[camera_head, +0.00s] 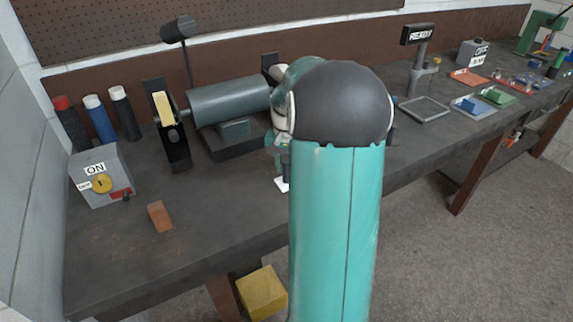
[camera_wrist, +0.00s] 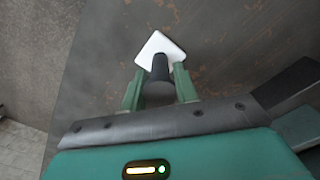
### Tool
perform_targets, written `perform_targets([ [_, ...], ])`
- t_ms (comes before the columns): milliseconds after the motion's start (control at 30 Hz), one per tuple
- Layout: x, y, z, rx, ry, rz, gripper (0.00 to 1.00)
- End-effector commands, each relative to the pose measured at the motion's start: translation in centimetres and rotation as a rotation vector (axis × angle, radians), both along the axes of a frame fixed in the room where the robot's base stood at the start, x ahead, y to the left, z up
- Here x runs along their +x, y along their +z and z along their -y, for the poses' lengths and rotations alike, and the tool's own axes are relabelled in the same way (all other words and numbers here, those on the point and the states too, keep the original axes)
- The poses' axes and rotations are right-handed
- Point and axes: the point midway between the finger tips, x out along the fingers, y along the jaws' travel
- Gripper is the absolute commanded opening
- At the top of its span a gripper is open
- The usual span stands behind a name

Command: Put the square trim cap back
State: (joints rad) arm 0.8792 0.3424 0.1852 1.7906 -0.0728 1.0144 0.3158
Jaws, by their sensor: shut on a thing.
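The square trim cap looks to be the white square plate (camera_wrist: 160,45) with a dark round stem (camera_wrist: 160,68) in the wrist view. My gripper (camera_wrist: 158,78) has a green finger on each side of the stem and is shut on it. In the head view a small part of the white plate (camera_head: 282,186) shows below my gripper, over the bench near its front edge. My own arm hides most of the gripper there. I cannot tell whether the plate touches the bench top.
A bench grinder (camera_head: 228,100) stands at the back left of the bench (camera_head: 200,240). A switch box (camera_head: 100,176) marked ON and a brown block (camera_head: 159,216) are left. A READY stand (camera_head: 424,108) and trays (camera_head: 473,77) are right. A yellow box (camera_head: 262,292) is below the front edge.

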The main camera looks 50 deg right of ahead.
Motion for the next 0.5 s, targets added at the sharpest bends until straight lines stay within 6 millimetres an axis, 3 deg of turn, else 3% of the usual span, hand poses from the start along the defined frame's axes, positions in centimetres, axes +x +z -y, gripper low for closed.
perform_targets([
  [233, 0.03, -0.25, -0.02, 0.000, 0.001, 0.000, 0.05],
  [267, 0.03, -0.29, -0.02, -0.001, 0.001, 0.001, 0.32],
  [367, 0.02, -0.25, -0.01, -0.001, 0.001, 0.001, 0.51],
  [500, 0.01, -0.25, -0.01, -0.001, 0.000, 0.001, 0.51],
])
